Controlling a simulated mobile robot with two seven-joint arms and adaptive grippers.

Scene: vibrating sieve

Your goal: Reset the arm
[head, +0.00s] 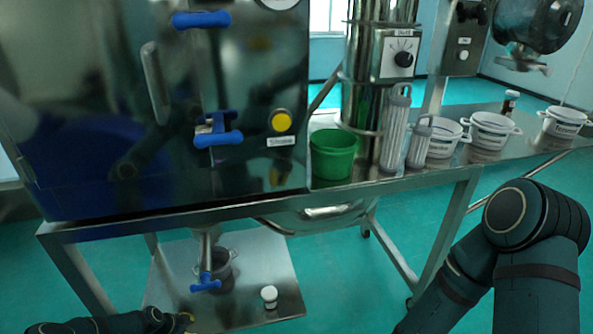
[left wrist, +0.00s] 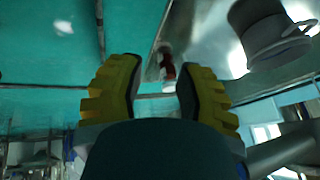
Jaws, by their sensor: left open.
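My left arm (head: 95,326) comes in low at the bottom left of the head view. The yellow tip of my left gripper (head: 186,318) shows there at the near edge of the lower metal shelf. In the left wrist view, the yellow fingers of my left gripper (left wrist: 158,92) stand apart with nothing between them. A small dark red item (left wrist: 167,68) shows beyond them, too blurred to name. My right arm (head: 510,250) is bent at the right of the head view; its gripper is out of view.
The lower shelf (head: 265,265) holds a grey pot (head: 222,268) under a blue-handled valve (head: 206,284) and a small white jar (head: 269,296). On the bench above stand a green bucket (head: 333,155), clear cylinders (head: 395,130) and white tubs (head: 490,130). The steel cabinet (head: 90,150) is at left.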

